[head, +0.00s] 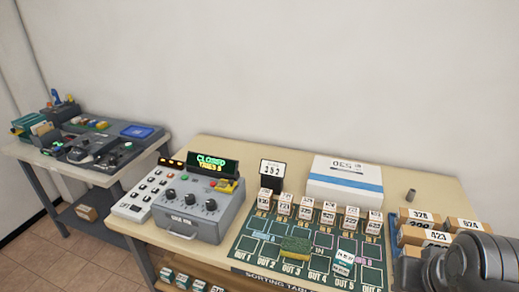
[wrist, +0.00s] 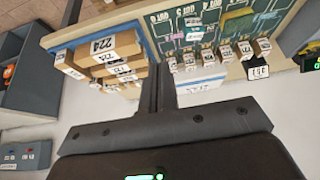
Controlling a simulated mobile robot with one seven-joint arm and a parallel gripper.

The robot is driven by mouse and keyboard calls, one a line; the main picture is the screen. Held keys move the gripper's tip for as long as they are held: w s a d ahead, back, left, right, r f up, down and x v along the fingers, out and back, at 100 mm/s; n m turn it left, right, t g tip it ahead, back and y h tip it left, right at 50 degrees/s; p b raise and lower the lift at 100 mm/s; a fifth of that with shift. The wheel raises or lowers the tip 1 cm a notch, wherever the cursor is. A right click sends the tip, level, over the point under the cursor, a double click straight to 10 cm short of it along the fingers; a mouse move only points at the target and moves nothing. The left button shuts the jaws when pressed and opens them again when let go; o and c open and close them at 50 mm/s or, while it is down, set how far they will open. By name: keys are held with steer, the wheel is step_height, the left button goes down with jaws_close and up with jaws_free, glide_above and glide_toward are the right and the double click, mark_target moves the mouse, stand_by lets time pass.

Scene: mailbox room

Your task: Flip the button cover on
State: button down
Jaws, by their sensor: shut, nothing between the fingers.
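A grey control box (head: 199,212) with several black knobs stands at the left of the sorting table. A small red and yellow part (head: 224,185) sits on its upper right; it is too small to tell whether this is the button cover, or its position. My gripper (wrist: 164,72) shows in the wrist view with its two fingers together and empty. It is over the right part of the table, near the boxes, well apart from the control box. In the head view only my arm shows at the lower right; the fingers are hidden or out of frame.
A lit display (head: 213,165) reading "CLOSED" stands behind the control box. A white keypad panel (head: 146,195) is left of it. A green sorting mat (head: 262,264) with numbered blocks fills the middle. Cardboard boxes (wrist: 108,46) are at the right. A white box (head: 345,181) stands behind.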

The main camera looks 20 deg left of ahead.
steer(key=w+a+r+n+y, duration=0.1)
steer(key=w+a+r, duration=0.25)
steer(key=w, duration=0.25)
steer(key=w+a+r+n, duration=0.1)
steer(key=w+a+r, duration=0.1)
steer(key=w+a, duration=0.3)
steer(key=n+g+y, duration=0.2)
steer(key=n+g, duration=0.1)
steer(key=n, duration=0.4)
glide_above(228, 180)
steer(key=s+d, duration=0.3)
steer(key=s, duration=0.1)
step_height(228, 180, down, 8)
steer(key=x, duration=0.9)
steer(key=shift+w+d+f, duration=0.1)
steer(key=shift+w+d, duration=0.15)
